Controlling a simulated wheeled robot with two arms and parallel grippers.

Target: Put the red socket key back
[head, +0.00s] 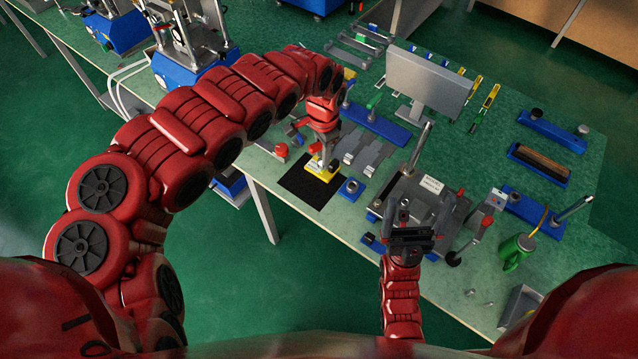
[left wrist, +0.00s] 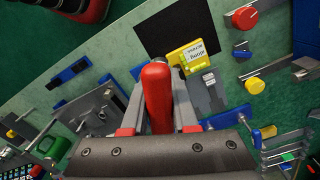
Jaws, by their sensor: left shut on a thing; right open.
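The red socket key (left wrist: 156,95) shows its red handle between the fingers of my left gripper (left wrist: 158,120) in the left wrist view. In the head view my left gripper (head: 324,148) points down over the bench, just above a yellow block (head: 322,168). The same yellow block (left wrist: 191,55), with a white label, lies just beyond the key in the left wrist view. My right gripper (head: 411,238) is open and empty, over the front of the dark press plate (head: 420,204).
A black mat (head: 308,187) lies beside the yellow block. A red knob (head: 281,151) stands to its left, and a blue block (head: 350,187) to its right. A grey screen (head: 428,80) stands behind.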

